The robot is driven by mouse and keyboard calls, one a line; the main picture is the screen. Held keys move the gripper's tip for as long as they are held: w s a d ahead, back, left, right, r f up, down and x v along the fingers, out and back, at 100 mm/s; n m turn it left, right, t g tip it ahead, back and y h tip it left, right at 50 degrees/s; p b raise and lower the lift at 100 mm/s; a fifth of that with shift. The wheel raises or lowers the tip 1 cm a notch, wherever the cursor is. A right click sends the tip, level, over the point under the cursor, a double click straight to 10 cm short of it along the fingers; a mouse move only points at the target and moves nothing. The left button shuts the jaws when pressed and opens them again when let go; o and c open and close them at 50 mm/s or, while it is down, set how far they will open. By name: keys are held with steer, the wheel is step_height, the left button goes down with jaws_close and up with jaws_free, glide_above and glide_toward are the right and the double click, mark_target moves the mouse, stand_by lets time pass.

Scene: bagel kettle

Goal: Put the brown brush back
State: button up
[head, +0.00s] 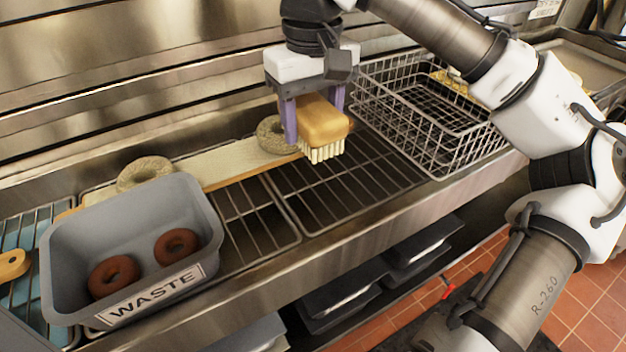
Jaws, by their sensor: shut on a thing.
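The brown brush (323,122) has a tan-brown block and pale bristles pointing down. My gripper (312,117) is shut on the brush, with its purple fingers on either side of the block. It holds the brush in front of a seeded bagel (270,135) and over the wire rack (330,185). I cannot tell how high the bristles are above the rack.
A grey bin marked WASTE (58,262) holds two dark bagels (114,276). Another seeded bagel (145,172) lies behind it on a long pale board (225,163). A wire basket (440,165) stands at right. A wooden handle (12,265) shows at far left.

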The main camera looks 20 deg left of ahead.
step_height(320, 180, down, 12)
steer(key=shift+r, duration=0.1)
stand_by(0.4)
steer(key=o, duration=1)
steer(key=shift+c, duration=0.2)
step_height(320, 180, up, 12)
steer(key=shift+r, duration=0.1)
steer(key=shift+a, duration=0.1)
